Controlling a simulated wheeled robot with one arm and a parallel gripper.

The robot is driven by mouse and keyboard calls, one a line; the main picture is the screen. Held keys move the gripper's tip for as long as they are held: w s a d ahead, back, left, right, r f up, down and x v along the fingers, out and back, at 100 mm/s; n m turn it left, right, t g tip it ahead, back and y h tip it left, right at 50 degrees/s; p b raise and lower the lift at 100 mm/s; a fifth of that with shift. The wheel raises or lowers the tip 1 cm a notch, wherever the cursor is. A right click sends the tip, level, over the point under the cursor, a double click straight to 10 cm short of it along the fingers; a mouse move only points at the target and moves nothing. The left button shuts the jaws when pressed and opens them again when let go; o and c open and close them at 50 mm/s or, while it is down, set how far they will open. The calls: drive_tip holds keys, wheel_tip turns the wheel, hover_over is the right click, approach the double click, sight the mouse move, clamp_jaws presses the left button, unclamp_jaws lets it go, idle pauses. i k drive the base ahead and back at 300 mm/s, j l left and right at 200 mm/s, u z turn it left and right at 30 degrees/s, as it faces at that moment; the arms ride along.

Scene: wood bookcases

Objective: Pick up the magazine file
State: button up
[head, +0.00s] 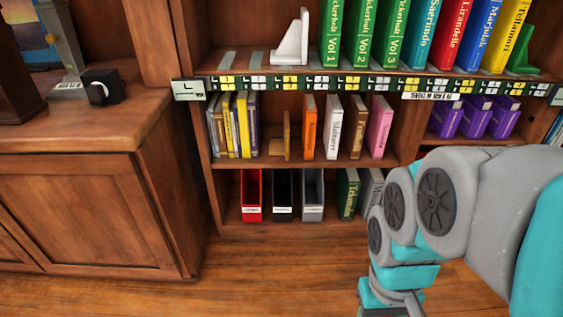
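Three open-topped magazine files stand side by side on the bottom shelf of the bookcase: a red magazine file (252,192), a black magazine file (282,194) and a grey magazine file (313,192). Each has a small white label low on its front, too small to read. They stand upright and look empty from here. My arm, grey and teal, reaches in from the right and bends down to the bottom edge, to the right of the files.
Right of the files stand a green book (347,193) and a grey book (370,188), partly behind my arm. The middle shelf (270,160) above holds several books and a wooden bookend (286,140). A wooden cabinet (95,210) stands at left. The floor (270,275) in front is clear.

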sight(282, 178)
drive_tip(key=i, duration=0.1)
drive_tip(key=j+z, duration=0.15)
drive_tip(key=j, duration=0.35)
drive_tip(key=k+j+z, duration=0.1)
drive_tip(key=j, duration=0.35)
drive_tip(key=k+j+z, duration=0.15)
drive_tip(key=j, duration=0.35)
drive_tip(key=j+z, duration=0.1)
drive_tip(key=j, duration=0.4)
